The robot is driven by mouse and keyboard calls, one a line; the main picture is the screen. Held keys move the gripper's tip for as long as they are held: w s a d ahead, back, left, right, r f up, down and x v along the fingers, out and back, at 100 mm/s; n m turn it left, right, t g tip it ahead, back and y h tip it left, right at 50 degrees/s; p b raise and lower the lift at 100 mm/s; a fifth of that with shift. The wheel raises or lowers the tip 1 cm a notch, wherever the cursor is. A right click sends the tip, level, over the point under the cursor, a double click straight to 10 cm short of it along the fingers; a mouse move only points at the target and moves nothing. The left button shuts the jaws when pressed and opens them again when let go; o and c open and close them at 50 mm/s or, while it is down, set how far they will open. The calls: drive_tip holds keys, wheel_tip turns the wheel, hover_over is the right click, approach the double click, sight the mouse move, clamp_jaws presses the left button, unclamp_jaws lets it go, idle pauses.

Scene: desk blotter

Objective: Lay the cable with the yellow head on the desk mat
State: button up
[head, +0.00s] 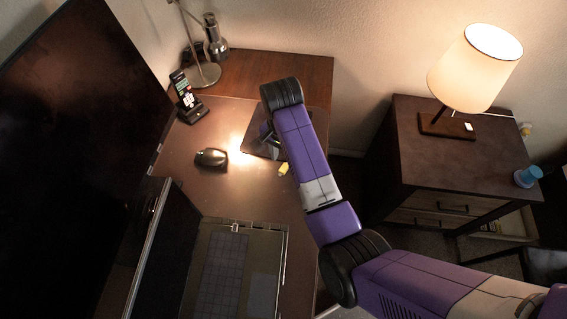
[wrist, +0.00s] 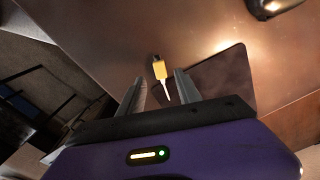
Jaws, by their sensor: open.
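The cable with the yellow head (head: 284,169) lies on the brown desk, just off the near right edge of the dark desk mat (head: 251,150). In the wrist view its yellow head (wrist: 159,69) has a dark tip, and a short white tail points toward me, close beside the mat (wrist: 226,72). My gripper (head: 268,138) is above the mat area in the head view, and my arm hides much of the mat. In the wrist view my gripper's two fingers (wrist: 160,77) are apart with nothing held. The cable shows in the gap between them; its distance below is hard to tell.
A phone on a stand (head: 187,97) and a lamp base (head: 203,75) are behind. An open laptop (head: 236,270) fills the near desk. A nightstand (head: 440,165) with a lit lamp stands right, across a gap.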

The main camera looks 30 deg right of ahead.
sight(283, 169)
wheel_tip(283, 169, up, 7)
drive_tip(key=p, duration=0.1)
idle(0.3)
